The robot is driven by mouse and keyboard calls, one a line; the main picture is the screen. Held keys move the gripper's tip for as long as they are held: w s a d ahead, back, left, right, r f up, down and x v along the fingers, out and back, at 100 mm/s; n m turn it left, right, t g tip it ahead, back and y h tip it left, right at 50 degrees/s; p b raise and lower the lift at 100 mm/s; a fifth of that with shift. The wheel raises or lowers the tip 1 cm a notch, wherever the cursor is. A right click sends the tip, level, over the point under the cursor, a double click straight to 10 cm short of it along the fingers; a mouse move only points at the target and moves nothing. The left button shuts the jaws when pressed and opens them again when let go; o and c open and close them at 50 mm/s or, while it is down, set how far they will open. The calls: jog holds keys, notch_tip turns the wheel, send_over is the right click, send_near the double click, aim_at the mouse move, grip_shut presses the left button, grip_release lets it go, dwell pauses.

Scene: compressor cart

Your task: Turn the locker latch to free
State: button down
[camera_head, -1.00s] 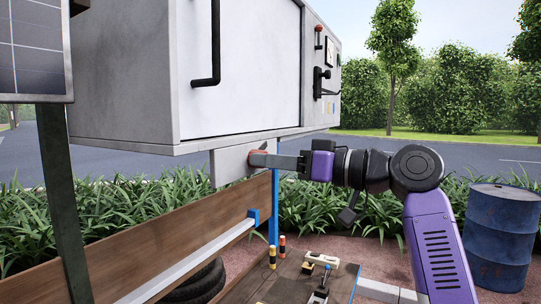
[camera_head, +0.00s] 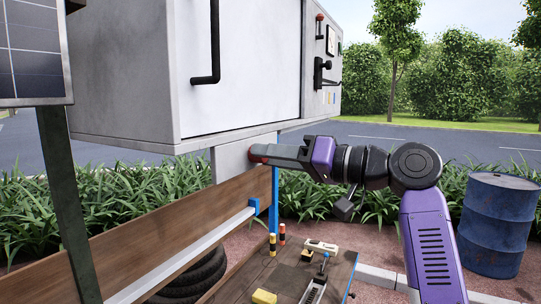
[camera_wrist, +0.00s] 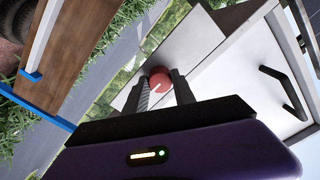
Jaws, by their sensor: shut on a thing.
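The locker is a large pale grey cabinet with a white door (camera_head: 250,70) and a black bar handle (camera_head: 207,78). A grey plate (camera_head: 230,162) hangs below its front edge. The latch is a round red knob (camera_wrist: 160,74) with a white mark, on this plate; the head view shows only a sliver of red (camera_head: 257,150). My gripper (camera_head: 268,154) reaches in from the right and is shut on the knob. In the wrist view its two fingers (camera_wrist: 160,90) stand on either side of the knob. The mark's full length is partly unclear.
A control panel (camera_head: 322,95) with levers is on the locker's right side. Below are a wooden side board (camera_head: 180,225), a blue post (camera_head: 273,205) and a bench top (camera_head: 285,280) with small tools. A blue barrel (camera_head: 500,225) stands at the right.

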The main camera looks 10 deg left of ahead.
jog(key=c, duration=1)
grip_release()
jog(key=shift+c, duration=0.2)
jog(key=shift+d, duration=0.1)
jog(key=b+v, duration=0.2)
jog(key=v, duration=0.5)
jog(key=shift+s+d+b, duration=0.15)
jog(key=shift+d+b, duration=0.15)
jog(key=shift+b, duration=0.05)
